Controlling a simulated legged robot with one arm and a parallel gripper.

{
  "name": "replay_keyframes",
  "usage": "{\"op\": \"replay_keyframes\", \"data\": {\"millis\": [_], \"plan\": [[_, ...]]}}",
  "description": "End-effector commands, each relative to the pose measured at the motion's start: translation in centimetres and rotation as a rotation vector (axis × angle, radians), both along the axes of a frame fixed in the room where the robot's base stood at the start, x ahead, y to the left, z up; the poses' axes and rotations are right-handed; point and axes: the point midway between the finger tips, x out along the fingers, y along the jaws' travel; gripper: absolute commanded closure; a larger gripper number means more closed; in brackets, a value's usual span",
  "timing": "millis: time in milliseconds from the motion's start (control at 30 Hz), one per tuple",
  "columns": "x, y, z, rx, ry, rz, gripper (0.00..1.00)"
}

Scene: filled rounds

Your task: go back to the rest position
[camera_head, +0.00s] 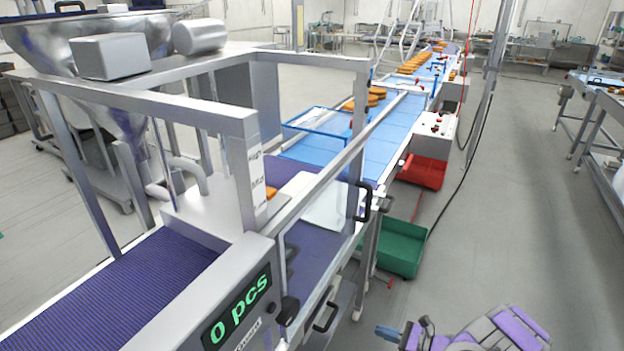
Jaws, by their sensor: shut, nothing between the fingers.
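My gripper (391,333) is low at the bottom edge of the head view, right of centre, with its small blue-grey tip pointing left. It is shut, and nothing shows held in it. My grey and purple arm (500,332) lies to its right, partly cut off by the frame edge. The gripper is over the open floor, apart from the machine and the bins.
A metal-framed machine (150,97) with a "0 pcs" display (238,312) fills the left. A blue conveyor (330,150) carries orange-brown rounds (411,66). A green bin (401,250) and a red bin (424,172) stand beside it. The floor (520,200) at right is clear.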

Motion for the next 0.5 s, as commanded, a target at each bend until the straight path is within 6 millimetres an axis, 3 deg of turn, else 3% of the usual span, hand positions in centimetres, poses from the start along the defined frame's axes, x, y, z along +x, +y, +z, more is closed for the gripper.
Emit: {"op": "replay_keyframes", "data": {"millis": [167, 333, 500], "plan": [[0.9, 2.5, 3.1, -0.011, -0.049, 0.082, 1.0], [1.3, 7.8, 9.2, -0.047, -0.144, 0.253, 1.0], [0.1, 12.8, 14.9, -0.097, -0.239, 0.439, 1.0]]}}
